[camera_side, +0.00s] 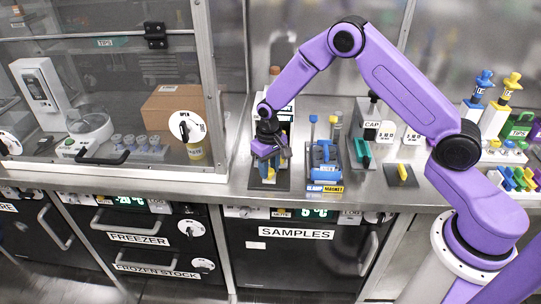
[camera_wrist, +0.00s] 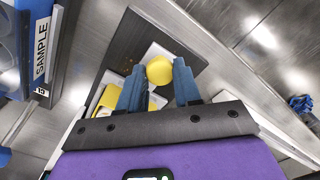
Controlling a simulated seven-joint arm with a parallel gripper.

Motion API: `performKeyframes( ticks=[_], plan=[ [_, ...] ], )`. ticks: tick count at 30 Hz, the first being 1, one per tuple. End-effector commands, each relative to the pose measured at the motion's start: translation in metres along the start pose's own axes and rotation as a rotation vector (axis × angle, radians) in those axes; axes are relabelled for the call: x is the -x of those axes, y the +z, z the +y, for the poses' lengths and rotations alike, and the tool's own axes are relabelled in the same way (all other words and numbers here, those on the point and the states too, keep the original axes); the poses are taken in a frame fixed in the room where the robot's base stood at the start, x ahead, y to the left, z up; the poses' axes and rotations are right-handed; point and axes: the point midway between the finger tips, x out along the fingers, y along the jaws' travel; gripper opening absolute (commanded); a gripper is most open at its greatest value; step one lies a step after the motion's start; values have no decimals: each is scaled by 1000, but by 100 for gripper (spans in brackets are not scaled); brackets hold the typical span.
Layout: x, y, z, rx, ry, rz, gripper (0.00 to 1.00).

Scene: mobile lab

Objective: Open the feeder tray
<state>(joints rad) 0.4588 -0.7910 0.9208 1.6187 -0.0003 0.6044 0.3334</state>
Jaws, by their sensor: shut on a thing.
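My gripper (camera_side: 269,159) points down over a small station on a dark base plate (camera_side: 256,184), left of centre on the steel bench. In the wrist view its two blue fingers (camera_wrist: 158,82) are shut on a round yellow knob (camera_wrist: 160,70), one finger on each side. A yellow part and a white part lie beneath and beside the knob. The dark base plate (camera_wrist: 128,45) also shows in the wrist view. I cannot clearly make out the tray itself; the fingers and gripper body hide much of the station.
A blue magnet block (camera_side: 324,168) stands close to the right, then a cap station (camera_side: 371,132). A glass-fronted cabinet (camera_side: 213,90) is close on the left. Coloured racks (camera_side: 515,180) stand at far right. A sample-labelled block (camera_wrist: 42,48) shows at the wrist view's left.

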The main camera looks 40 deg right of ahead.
Motion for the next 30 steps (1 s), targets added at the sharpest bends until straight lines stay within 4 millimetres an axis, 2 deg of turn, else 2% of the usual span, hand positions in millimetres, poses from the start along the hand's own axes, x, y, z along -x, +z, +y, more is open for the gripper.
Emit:
performKeyframes(
  ticks=[1, 3, 7, 19, 20, 21, 22, 30],
  plan=[
    [1, 8, -11, 8, -2, 3, 0],
    [1, 18, -21, 8, -2, 3, 0],
    [1, 30, -34, 6, -3, 5, 0],
    [1, 35, -37, 4, -3, 8, 0],
    [1, 34, -37, 4, -3, 8, 40],
    [1, 34, -37, 3, -3, 7, 53],
    [1, 35, -37, 3, -3, 7, 59],
    [1, 35, -36, 2, -2, 4, 59]
  ],
)
